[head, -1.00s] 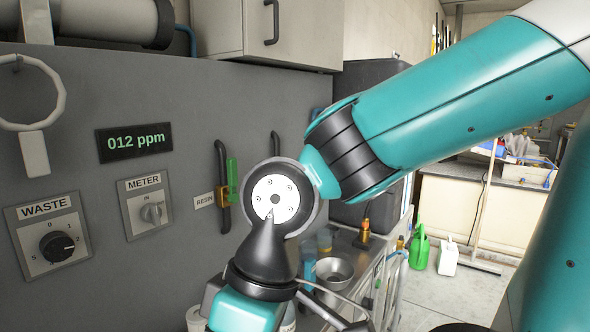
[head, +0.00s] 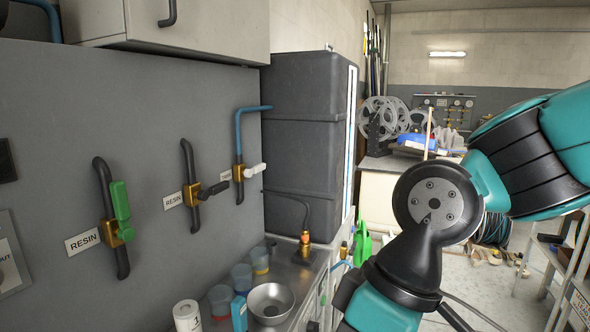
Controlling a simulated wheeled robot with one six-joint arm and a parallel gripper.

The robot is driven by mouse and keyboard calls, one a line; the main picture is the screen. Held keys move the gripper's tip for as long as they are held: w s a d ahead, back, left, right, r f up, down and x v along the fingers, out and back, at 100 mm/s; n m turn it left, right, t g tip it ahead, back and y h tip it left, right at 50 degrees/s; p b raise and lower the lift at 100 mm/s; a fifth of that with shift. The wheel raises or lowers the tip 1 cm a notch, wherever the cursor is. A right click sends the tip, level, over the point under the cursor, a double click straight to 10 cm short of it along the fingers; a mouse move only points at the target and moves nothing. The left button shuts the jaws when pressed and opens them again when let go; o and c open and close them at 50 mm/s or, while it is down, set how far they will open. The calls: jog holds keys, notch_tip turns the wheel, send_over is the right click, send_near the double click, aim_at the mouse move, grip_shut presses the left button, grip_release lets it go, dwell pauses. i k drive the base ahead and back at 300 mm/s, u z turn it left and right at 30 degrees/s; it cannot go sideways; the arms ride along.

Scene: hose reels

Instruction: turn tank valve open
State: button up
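A dark grey ribbed tank (head: 305,150) stands at the end of the wall panel. A blue pipe (head: 239,130) runs from it down to a brass valve with a white handle (head: 255,170). That handle sticks out across the pipe. The small label beside it is too small to read. Two more valves are on black pipes labelled RESIN. The green handle (head: 121,210) lies along its pipe; the black handle (head: 213,190) lies across its pipe. My arm fills the right side, apart from the valves; my gripper is out of view.
A counter below the valves holds a steel bowl (head: 270,302), several cups (head: 242,277), a white roll (head: 187,316) and a brass fitting (head: 305,243). A cabinet (head: 200,28) hangs above. A green can (head: 362,245) and shelving stand beyond.

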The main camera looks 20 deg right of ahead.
aim_at(248, 172)
jog(key=u, duration=0.05)
jog(key=k, duration=0.55)
jog(key=z, duration=0.9)
jog(key=i, duration=1.6)
jog(key=u, duration=0.75)
